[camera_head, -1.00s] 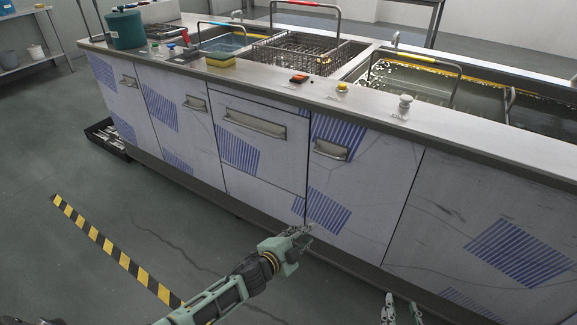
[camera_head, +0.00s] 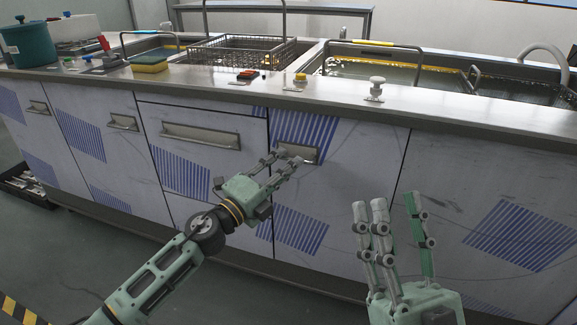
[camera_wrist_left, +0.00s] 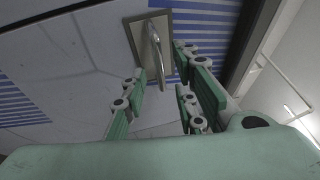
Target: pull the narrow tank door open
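The tank door (camera_head: 345,200) in front of my left gripper is a pale panel with blue striped patches. Its short metal bar handle (camera_head: 308,153), set on a recessed plate, is near the top left. My left gripper (camera_head: 284,159) is at this handle with its fingers apart. In the left wrist view the handle (camera_wrist_left: 154,48) stands between and just beyond the open fingers (camera_wrist_left: 163,75); I cannot tell whether they touch it. The door looks closed, flush with the front. My right gripper (camera_head: 395,205) is open and empty, fingers up, in front of the right panel.
Other closed doors with bar handles (camera_head: 200,136) are to the left. A black crate (camera_head: 28,186) is on the floor at left.

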